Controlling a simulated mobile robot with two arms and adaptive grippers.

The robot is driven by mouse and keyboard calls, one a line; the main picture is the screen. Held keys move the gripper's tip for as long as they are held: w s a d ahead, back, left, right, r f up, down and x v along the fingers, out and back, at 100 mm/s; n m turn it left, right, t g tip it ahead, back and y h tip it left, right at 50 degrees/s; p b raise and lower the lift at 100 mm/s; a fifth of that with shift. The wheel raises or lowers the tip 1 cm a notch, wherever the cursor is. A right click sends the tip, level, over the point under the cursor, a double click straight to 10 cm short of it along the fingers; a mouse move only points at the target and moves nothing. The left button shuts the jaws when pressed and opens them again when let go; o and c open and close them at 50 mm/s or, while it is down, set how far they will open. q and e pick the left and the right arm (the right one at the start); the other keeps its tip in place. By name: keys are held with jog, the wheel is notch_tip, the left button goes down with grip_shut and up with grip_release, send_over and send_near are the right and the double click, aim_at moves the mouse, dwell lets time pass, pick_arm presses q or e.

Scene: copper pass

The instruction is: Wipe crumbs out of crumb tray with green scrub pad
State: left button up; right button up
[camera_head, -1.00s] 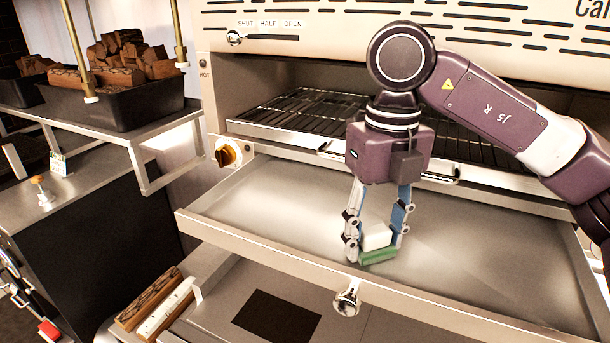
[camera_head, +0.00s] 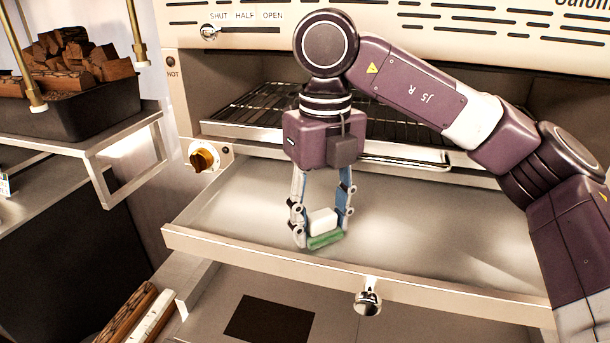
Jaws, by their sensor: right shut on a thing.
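The crumb tray (camera_head: 430,262) is a wide, shallow metal drawer, pulled out below the oven rack, with a round knob on its front. The scrub pad (camera_head: 326,240) has a green underside and a white block on top. My right gripper (camera_head: 321,222) points down and is shut on the pad's white part. The green face is low over the tray floor, near the front wall and left of the knob; I cannot tell for certain whether it touches. No distinct crumbs can be made out on the visible tray floor. My left gripper is out of view.
A dark wire rack (camera_head: 250,108) sits in the oven opening above the tray. A black bin of firewood (camera_head: 80,110) stands on a shelf at upper left. Logs (camera_head: 128,318) lie below the tray's left corner.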

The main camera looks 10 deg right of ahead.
jog(key=r, duration=0.1)
jog(key=p, duration=0.1)
jog(key=r, duration=0.1)
jog(key=shift+w+a+r+p, duration=0.25)
jog(key=shift+a+r+p, duration=0.05)
jog(key=shift+a+p, duration=0.05)
jog(key=r+p, duration=0.1)
jog(key=r, duration=0.1)
jog(key=d+r+p, duration=0.1)
jog(key=shift+s+r+p, duration=0.15)
jog(key=shift+s+p, duration=0.2)
jog(key=shift+s, duration=0.05)
jog(key=shift+w+r+p, duration=0.1)
jog(key=shift+r+p, duration=0.2)
jog(key=shift+r, duration=0.05)
jog(key=shift+w+a+r+p, duration=0.1)
jog(key=shift+a+r+p, duration=0.15)
jog(key=shift+r+p, duration=0.45)
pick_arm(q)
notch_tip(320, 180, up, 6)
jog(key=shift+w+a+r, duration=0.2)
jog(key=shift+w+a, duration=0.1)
pick_arm(e)
jog(key=shift+d, duration=0.1)
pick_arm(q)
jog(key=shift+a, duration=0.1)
